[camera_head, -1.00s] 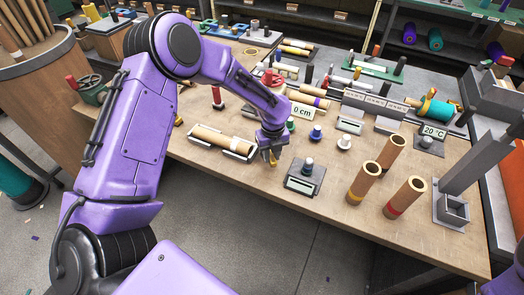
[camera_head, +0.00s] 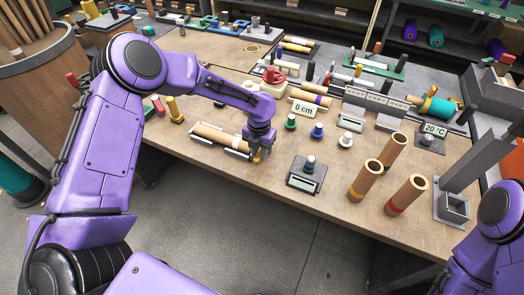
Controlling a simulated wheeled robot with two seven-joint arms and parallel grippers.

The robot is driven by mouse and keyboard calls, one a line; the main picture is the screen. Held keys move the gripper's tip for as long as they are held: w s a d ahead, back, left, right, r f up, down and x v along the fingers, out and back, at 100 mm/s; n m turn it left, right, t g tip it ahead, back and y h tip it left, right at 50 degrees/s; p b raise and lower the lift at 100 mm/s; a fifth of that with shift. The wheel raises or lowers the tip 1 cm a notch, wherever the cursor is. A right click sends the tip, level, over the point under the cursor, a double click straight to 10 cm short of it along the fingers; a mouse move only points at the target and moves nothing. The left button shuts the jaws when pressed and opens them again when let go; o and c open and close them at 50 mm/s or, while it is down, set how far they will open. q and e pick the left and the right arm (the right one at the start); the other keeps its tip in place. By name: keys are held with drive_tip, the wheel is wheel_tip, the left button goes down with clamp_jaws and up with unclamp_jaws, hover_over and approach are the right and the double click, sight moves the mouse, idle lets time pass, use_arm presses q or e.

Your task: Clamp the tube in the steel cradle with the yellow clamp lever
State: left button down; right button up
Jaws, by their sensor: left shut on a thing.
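The cardboard tube (camera_head: 218,136) lies in the steel cradle (camera_head: 197,137) near the table's front edge. My left gripper (camera_head: 257,156) is at the cradle's right end, pointing down. It is shut on a small yellow piece that looks like the yellow clamp lever (camera_head: 257,160). The fingers and wrist hide most of this lever and the cradle's right end, so I cannot tell whether the lever presses on the tube. My right arm (camera_head: 497,215) shows at the lower right; its gripper is out of view.
A yellow-handled piece (camera_head: 175,107) and a red-handled one (camera_head: 158,105) stand left of the cradle. Right of my gripper are a grey device with a display (camera_head: 305,177), small coloured knobs (camera_head: 317,131) and upright tubes (camera_head: 365,180). The front table strip below the cradle is clear.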

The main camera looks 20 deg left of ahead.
sight(259, 153)
use_arm(q)
drive_tip(key=shift+w+a+r, duration=0.1)
drive_tip(key=shift+w+a, duration=0.05)
idle(0.4)
drive_tip(key=c, duration=0.9)
unclamp_jaws()
wheel_tip(259, 153, up, 10)
drive_tip(key=shift+r+b, duration=0.25)
drive_tip(key=shift+b, duration=0.7)
